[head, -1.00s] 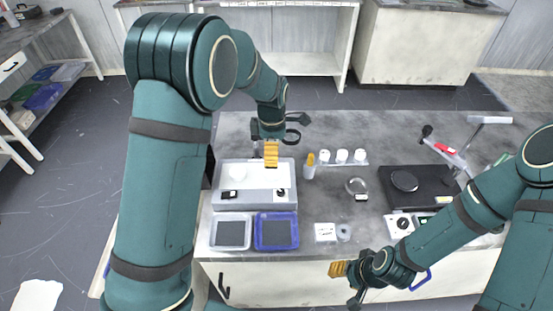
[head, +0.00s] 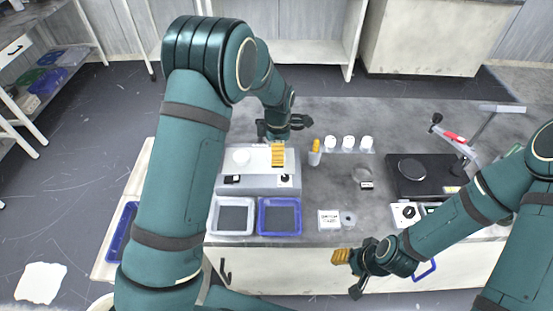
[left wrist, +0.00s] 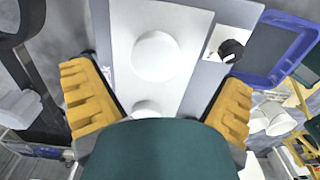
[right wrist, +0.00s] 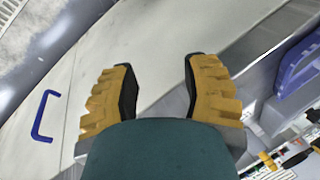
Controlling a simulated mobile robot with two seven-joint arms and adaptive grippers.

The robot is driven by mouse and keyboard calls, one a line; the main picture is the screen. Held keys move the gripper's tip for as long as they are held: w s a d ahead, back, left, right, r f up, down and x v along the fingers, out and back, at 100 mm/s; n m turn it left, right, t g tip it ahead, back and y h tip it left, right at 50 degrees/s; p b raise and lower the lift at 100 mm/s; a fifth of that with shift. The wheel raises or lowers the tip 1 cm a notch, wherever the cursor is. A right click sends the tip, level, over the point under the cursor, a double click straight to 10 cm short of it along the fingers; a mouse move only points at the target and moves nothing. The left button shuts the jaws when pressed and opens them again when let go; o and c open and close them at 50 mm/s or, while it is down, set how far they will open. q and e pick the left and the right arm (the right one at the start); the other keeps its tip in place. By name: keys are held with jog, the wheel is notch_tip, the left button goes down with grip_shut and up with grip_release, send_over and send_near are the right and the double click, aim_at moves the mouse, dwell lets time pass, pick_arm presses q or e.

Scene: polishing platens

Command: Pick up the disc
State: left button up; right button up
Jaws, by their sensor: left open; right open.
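A white round disc (head: 240,157) lies on the light grey polishing machine (head: 255,183). In the left wrist view the white disc (left wrist: 155,56) shows between and ahead of the fingers, with a second white round piece (left wrist: 147,108) nearer, partly hidden by my gripper body. My left gripper (head: 278,155) hangs over the machine's right part, to the right of the disc in the head view. Its yellow fingers (left wrist: 163,80) are spread and empty. My right gripper (head: 341,256) is open and empty at the bench's front edge; its spread fingers also show in the right wrist view (right wrist: 160,78).
A white tray (head: 232,232) and a blue tray (head: 279,231) stand before the machine. An orange-topped container (head: 315,155) and white cups (head: 348,142) stand to its right. A black hotplate (head: 425,175) is farther right.

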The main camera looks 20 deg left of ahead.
pick_arm(q)
jog(key=f, duration=0.4)
jog(key=shift+w+a+b, duration=0.2)
jog(key=shift+b, duration=0.2)
jog(key=shift+r, duration=0.1)
jog(key=c, duration=1.4)
jog(key=shift+r, duration=0.1)
